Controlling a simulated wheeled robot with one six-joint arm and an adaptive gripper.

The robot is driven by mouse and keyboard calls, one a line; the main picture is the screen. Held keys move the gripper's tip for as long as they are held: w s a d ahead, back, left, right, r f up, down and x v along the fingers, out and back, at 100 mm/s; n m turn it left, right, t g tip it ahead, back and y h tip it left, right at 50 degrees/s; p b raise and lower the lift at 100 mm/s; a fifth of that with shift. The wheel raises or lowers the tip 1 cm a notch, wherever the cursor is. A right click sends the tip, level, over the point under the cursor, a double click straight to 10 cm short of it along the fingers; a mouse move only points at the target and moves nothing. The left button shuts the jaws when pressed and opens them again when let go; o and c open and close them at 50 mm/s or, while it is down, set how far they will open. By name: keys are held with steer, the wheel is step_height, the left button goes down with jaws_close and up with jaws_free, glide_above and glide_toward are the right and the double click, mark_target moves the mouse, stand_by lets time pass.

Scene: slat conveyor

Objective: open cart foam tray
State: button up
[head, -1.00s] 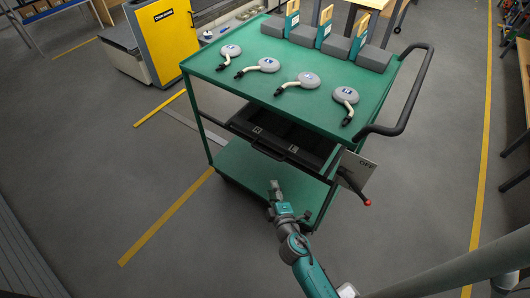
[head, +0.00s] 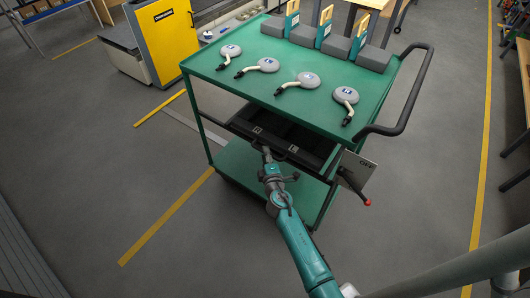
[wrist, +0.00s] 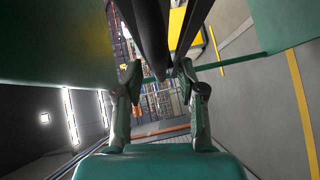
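The green cart (head: 225,68) stands ahead of me. Its black foam tray (head: 318,160) lies under the top; its front part shows, with dark compartments and small pale labels. A dark handle bar runs along the tray's front. My gripper (head: 263,153) is at the front of the tray, near the middle of this bar. In the wrist view my gripper (wrist: 158,75) has its two fingers apart, with a dark bar (wrist: 153,35) running between and beyond the tips. I cannot tell whether the fingers touch the bar.
Several grey round-headed pieces (head: 308,79) lie on the cart top, with grey blocks (head: 372,58) behind. A black push handle (head: 409,105) and a red-knobbed lever (head: 367,201) are at the right. A lower green shelf (head: 235,165) lies below. Floor at left is clear.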

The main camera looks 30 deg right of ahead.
steer(key=shift+x, duration=1.05)
jaws_close()
